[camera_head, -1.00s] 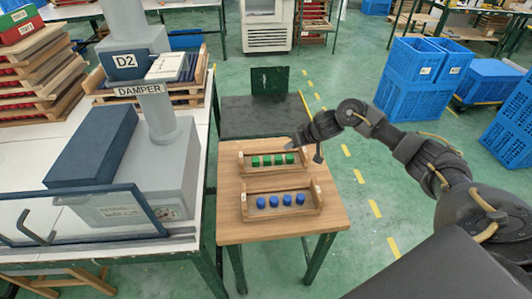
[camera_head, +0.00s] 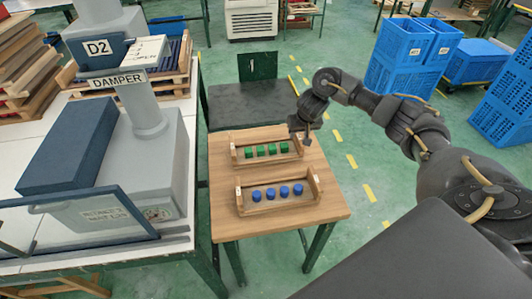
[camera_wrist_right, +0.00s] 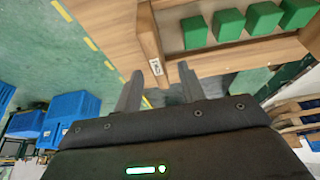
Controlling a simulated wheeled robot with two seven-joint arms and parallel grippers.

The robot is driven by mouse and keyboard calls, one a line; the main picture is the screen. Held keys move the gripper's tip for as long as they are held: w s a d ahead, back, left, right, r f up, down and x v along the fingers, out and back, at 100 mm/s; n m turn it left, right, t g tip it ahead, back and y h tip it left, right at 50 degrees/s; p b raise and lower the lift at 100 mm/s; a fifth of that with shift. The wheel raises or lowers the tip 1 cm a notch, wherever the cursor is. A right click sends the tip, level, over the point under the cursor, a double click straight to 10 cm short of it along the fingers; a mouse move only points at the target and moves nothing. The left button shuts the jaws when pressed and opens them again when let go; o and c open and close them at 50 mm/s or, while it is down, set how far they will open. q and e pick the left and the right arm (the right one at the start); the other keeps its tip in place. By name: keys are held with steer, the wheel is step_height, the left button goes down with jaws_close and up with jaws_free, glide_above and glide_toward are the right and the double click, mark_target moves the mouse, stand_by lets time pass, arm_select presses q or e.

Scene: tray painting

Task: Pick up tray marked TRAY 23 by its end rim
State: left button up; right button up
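A wooden tray with several green blocks (camera_head: 237,156) sits at the back of the small wooden table. A second wooden tray with several blue blocks (camera_head: 240,205) sits in front of it. My right gripper (camera_head: 303,142) points down at the right end of the green-block tray. In the right wrist view, the tray's end wall (camera_wrist_right: 151,40) carries a small pale label (camera_wrist_right: 156,67), too small to read surely. My right gripper's two fingers (camera_wrist_right: 160,85) are open, one on each side of the end wall's line; contact is unclear. My left gripper is out of view.
The small wooden table (camera_head: 225,225) has bare wood around the trays. A grey machine marked DAMPER (camera_head: 150,150) stands on the white bench at left. A dark chair (camera_head: 255,105) stands behind the table. Blue crates (camera_head: 400,55) are at back right.

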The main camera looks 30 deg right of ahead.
steer(key=shift+s+b+x, duration=0.2)
steer(key=shift+x, duration=1.15)
steer(key=shift+s+b+x, duration=0.15)
steer(key=shift+x, duration=1.2)
steer(key=shift+f, duration=0.1)
jaws_close()
